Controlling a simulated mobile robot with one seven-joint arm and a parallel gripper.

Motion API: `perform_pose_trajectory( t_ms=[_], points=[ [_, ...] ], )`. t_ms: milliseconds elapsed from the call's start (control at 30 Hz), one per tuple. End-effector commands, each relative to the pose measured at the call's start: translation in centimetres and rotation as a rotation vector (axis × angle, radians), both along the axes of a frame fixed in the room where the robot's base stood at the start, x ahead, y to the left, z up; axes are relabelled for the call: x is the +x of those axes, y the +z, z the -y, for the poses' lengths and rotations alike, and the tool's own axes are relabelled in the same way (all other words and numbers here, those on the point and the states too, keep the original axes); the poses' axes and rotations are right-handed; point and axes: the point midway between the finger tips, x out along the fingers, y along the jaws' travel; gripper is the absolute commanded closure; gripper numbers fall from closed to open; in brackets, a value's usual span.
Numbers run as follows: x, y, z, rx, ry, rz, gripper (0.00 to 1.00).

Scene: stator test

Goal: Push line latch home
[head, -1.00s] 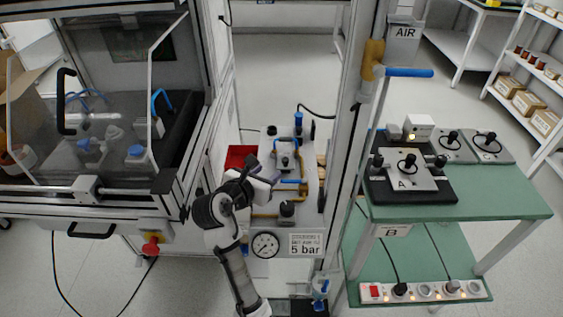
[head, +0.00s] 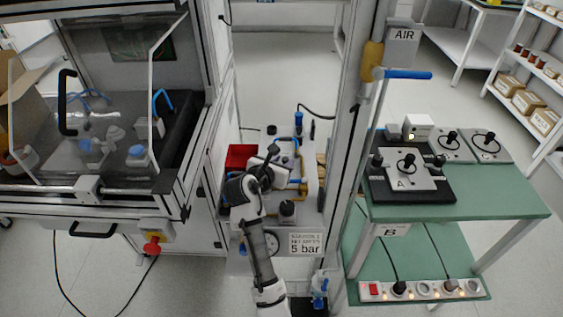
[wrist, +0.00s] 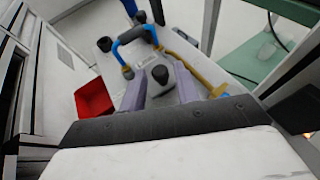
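My gripper (wrist: 160,78) is open in the wrist view, its two grey-purple fingers apart. A black knob (wrist: 160,74) on the grey panel shows between the fingers; I cannot tell whether they touch it. A blue bent pipe or handle (wrist: 131,38) and a yellow pipe (wrist: 205,72) lie beyond. In the head view my gripper (head: 274,160) is over the pneumatic panel (head: 313,205), its fingers mostly hidden by my wrist. Another black knob (head: 287,208) stands to its lower right. No part is labelled as the line latch, so I cannot tell which it is.
A red bin (head: 240,156) sits left of the panel and also shows in the wrist view (wrist: 93,98). A cabinet with a red stop button (head: 152,245) stands left. A frame post (head: 350,170) and a green bench (head: 500,195) stand right. The "5 bar" label (head: 306,243) is at the front.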

Motion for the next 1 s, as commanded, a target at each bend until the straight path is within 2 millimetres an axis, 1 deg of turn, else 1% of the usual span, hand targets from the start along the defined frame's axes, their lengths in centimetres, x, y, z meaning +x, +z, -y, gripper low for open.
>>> perform_pose_trajectory(
  t_ms=[33,200,233,467,567,733,1000],
  points=[
    [0.0,0.0,0.0,0.000,0.000,0.000,0.75],
    [0.0,0.0,0.0,0.000,0.000,0.000,0.98],
    [0.0,0.0,0.0,0.000,0.000,0.000,1.00],
    [0.1,0.1,0.0,-0.001,0.000,0.000,1.00],
    [1.0,0.4,0.0,-0.002,0.000,-0.002,1.00],
    [2.6,0.3,0.0,0.000,0.000,-0.001,1.00],
    [2.9,0.0,-0.1,0.001,0.001,0.002,1.00]
  ],
)
